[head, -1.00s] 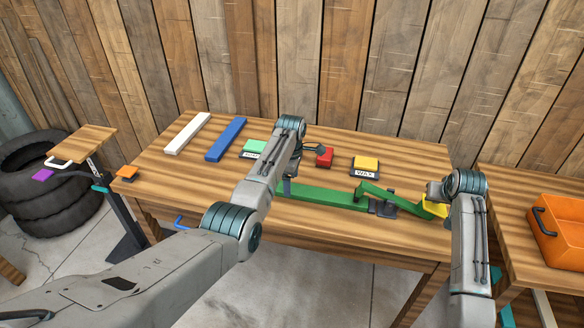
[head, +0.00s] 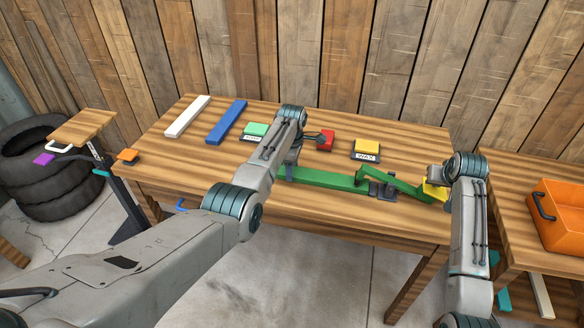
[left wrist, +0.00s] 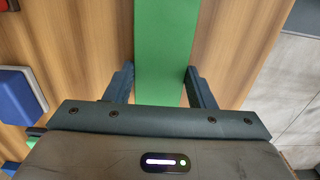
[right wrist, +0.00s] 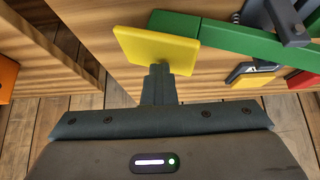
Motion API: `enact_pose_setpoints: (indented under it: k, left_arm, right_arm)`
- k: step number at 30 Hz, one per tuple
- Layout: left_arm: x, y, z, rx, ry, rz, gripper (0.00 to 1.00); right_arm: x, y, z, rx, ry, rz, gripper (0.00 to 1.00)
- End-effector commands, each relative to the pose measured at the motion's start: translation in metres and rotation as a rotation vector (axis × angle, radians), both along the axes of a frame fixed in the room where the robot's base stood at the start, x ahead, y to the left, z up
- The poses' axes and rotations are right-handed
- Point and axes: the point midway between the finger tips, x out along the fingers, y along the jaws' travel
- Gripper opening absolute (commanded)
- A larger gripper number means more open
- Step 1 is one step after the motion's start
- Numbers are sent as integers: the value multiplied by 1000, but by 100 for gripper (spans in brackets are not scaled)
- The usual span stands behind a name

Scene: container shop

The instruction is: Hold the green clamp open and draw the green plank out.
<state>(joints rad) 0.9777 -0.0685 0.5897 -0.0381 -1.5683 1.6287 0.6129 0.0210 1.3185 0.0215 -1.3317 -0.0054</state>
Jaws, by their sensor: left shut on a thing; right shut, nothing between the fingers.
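The green plank (head: 328,179) lies along the front of the table. Its right end meets the dark body of the green clamp (head: 402,186). The clamp's green lever slants down to the right and ends in a yellow pad (right wrist: 150,48); its other end sits higher, above the plank. My left gripper (head: 287,172) is shut on the plank; the left wrist view shows a finger on each side of it (left wrist: 164,50). My right gripper (right wrist: 160,75) is shut and empty, its fingertips at the yellow pad. Whether the clamp's jaw touches the plank is unclear.
White (head: 187,117) and blue (head: 226,121) planks lie at the back left. Mint (head: 256,129), red (head: 326,138) and yellow (head: 367,147) blocks stand behind the green plank. An orange bin (head: 560,225) is on the right table. Bare table lies between plank and front edge.

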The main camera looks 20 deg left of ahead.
Motion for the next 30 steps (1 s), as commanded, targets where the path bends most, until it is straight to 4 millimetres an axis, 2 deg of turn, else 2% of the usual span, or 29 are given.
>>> enact_pose_setpoints:
  k: [10, 30]
  left_arm:
    - [0, 3, 3, 0, -1, 0, 22]
    - [0, 36, 3, 0, -1, 1, 22]
  right_arm:
    - [-1, 1, -3, 2, 5, 1, 0]
    - [-1, 1, -3, 2, 5, 1, 0]
